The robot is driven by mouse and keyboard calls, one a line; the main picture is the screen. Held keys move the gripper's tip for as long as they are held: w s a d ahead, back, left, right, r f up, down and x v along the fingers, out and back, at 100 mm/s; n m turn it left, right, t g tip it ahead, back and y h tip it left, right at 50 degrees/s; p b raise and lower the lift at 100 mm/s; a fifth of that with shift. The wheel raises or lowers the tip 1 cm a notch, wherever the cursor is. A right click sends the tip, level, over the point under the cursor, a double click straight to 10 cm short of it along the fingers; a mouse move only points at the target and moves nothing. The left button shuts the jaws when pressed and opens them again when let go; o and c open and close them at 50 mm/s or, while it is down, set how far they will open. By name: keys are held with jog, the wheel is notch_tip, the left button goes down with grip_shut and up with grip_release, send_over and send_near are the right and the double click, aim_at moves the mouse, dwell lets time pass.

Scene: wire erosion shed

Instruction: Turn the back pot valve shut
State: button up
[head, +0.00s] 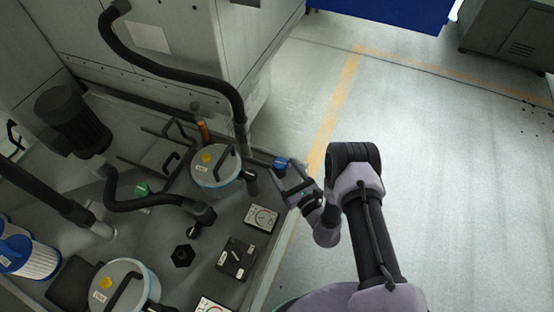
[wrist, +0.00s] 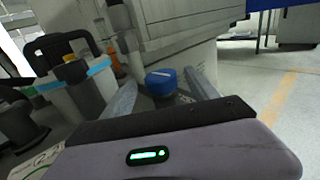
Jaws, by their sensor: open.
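The back pot (head: 230,180) is a pale canister with a blue band, a black handle and a yellow cap, on the grey bench. A blue valve knob (head: 280,163) with a pale pointer line stands just right of it, near the bench's right edge. My gripper (head: 287,179) is open and empty, beside the knob on its near side. In the wrist view the blue knob (wrist: 161,84) shows ahead, between the two spread fingers. I cannot tell whether either finger touches it. The lower part of the knob is hidden behind the gripper body.
A front pot (head: 135,284) stands nearer on the bench. A green knob (head: 142,189), a dial gauge (head: 262,217) and a black switch box (head: 236,258) are also on it. A black hose (head: 180,67) arches behind the back pot. The floor at right is clear.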

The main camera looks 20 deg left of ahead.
jog(key=b+x, duration=0.1)
jog(key=x, duration=0.5)
jog(key=shift+b, duration=0.3)
jog(key=c, duration=1.4)
jog(key=shift+w+m+t+h, duration=0.1)
jog(key=shift+m+t+h, duration=0.4)
jog(key=shift+t+h, duration=0.1)
jog(key=shift+w+d+m+t+h, duration=0.1)
jog(key=shift+d+m+t+h, duration=0.05)
jog(key=shift+m+t+h, duration=0.15)
jog(key=o, duration=1.4)
